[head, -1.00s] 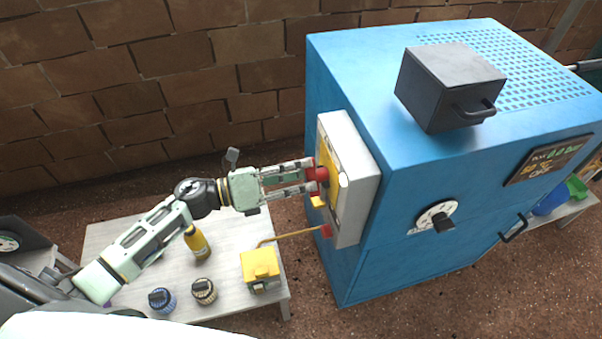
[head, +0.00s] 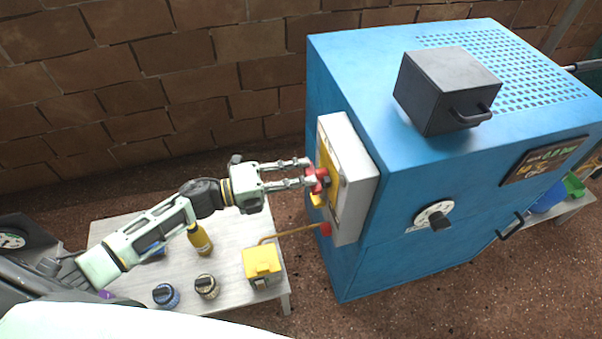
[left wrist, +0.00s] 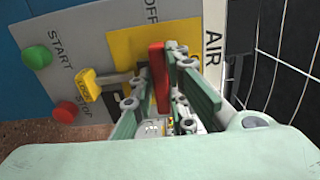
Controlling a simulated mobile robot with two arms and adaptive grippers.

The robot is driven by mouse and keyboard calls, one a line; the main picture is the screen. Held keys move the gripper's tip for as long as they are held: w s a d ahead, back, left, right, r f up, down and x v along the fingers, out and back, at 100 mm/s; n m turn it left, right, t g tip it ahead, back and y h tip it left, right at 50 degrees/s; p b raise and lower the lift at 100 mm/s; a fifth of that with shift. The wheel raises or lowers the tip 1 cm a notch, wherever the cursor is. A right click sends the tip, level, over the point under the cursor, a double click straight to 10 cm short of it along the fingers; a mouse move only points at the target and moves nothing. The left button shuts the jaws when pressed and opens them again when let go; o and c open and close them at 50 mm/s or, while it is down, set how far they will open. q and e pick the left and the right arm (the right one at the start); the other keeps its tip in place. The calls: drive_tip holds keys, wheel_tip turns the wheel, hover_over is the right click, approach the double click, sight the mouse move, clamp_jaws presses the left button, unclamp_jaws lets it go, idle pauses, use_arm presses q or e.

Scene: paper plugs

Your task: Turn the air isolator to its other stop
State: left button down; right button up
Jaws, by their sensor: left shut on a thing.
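The air isolator is a red handle (head: 314,186) on a yellow plate (head: 334,187), fixed to a grey panel (head: 351,222) on the blue cabinet's left side. In the left wrist view the red handle (left wrist: 157,72) stands roughly upright in the picture, in front of the yellow plate (left wrist: 125,45). "OFF" shows above and "AIR" on a white strip (left wrist: 214,45) at the right. My left gripper (head: 309,172) is shut on the red handle, with one finger on each side. Its fingers hide part of the plate. My right gripper is not in view.
Beside the handle are a yellow lock tab (left wrist: 88,85), a green start button (left wrist: 37,57) and a red stop button (left wrist: 65,112). A table (head: 222,240) below holds a yellow bottle (head: 200,241), a yellow box (head: 262,261) and dark round plugs (head: 206,287).

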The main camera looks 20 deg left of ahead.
use_arm(q)
drive_tip(key=shift+n, duration=0.3)
drive_tip(key=c, duration=1.7)
unclamp_jaws()
drive_tip(key=v, duration=1.2)
